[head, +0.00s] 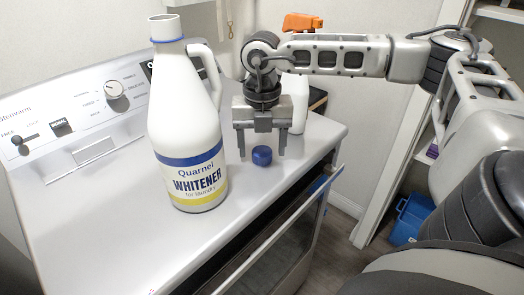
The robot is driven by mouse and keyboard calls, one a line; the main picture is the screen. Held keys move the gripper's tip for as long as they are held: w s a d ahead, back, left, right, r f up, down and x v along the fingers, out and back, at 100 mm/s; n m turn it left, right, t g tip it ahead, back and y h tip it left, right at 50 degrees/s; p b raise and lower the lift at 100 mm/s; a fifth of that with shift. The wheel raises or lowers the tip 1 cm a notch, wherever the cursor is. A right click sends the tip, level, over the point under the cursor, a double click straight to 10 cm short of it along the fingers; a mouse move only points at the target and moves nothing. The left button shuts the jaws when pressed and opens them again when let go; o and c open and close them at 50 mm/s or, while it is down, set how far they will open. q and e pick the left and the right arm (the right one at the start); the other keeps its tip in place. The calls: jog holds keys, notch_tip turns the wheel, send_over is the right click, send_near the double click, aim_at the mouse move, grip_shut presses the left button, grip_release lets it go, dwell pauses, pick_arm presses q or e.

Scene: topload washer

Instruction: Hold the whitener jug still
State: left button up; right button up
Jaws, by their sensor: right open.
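The whitener jug (187,125) is a tall white bottle with a side handle, a blue ring at its neck and a blue, white and yellow label. It stands upright on the white washer top (105,215). A small blue cap (262,156) lies on the washer top to the right of the jug. My right gripper (261,148) points down over the cap with its fingers apart, one at each side of it. It is to the right of the jug and apart from it. No gripper touches the jug. My left gripper is out of view.
The control panel (90,105) with a knob runs along the washer's back left. A white container (296,100) stands behind my right gripper, partly hidden. An orange object (302,22) shows behind my right arm. A blue bin (409,216) sits low at right. The front left washer top is clear.

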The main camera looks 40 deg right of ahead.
jog(key=shift+f, duration=0.2)
jog(key=c, duration=1)
jog(key=shift+r, duration=0.1)
jog(key=shift+r, duration=0.65)
jog(key=s+a+r, duration=0.2)
jog(key=s+r, duration=0.1)
jog(key=s, duration=0.1)
jog(key=s+a+r+b, duration=0.1)
jog(key=s+a+r, duration=0.1)
jog(key=s+r, duration=0.2)
jog(key=s+a+r+b, duration=0.1)
jog(key=s+a+r, duration=0.1)
jog(key=s+r, duration=0.2)
jog(key=shift+s+r, duration=0.25)
jog(key=shift+s, duration=0.1)
